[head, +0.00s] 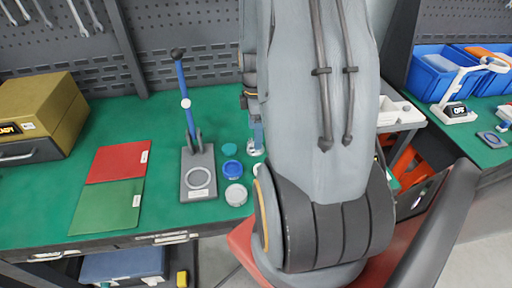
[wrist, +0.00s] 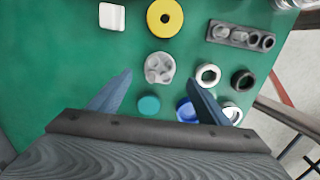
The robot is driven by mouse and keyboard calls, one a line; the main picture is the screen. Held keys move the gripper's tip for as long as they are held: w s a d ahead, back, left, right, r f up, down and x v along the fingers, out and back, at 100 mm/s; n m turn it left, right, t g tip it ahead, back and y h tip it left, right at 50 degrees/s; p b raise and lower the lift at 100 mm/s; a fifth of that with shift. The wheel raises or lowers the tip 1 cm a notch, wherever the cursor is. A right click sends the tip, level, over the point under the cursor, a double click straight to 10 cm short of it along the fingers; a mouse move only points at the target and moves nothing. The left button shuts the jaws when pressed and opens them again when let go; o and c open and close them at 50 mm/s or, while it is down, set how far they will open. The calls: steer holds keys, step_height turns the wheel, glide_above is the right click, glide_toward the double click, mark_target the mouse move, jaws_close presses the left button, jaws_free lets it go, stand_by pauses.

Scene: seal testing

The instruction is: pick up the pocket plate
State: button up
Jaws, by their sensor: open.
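A round light-grey plate with several recesses (wrist: 160,67), which fits the name pocket plate, lies flat on the green bench in the wrist view. A dark grey block with several round pockets (wrist: 240,37) lies farther up and right. My gripper (wrist: 160,78) is open, its two blue-grey fingers pointing toward the round plate, with the plate showing between and slightly beyond the tips. Nothing is held. I cannot tell the height of the fingertips above the bench. In the head view my arm hides most of this area.
A teal disc (wrist: 149,105), a blue cap (wrist: 187,110), a white ring (wrist: 208,75), a dark ring (wrist: 243,79) and a yellow disc (wrist: 165,17) lie close by. A lever press (head: 198,175) stands left of my arm, beside red (head: 118,161) and green (head: 107,207) mats.

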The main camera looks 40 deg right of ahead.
steer(key=shift+f+p, duration=1)
steer(key=shift+f, duration=1.85)
steer(key=c, duration=1.2)
steer(key=shift+r, duration=0.15)
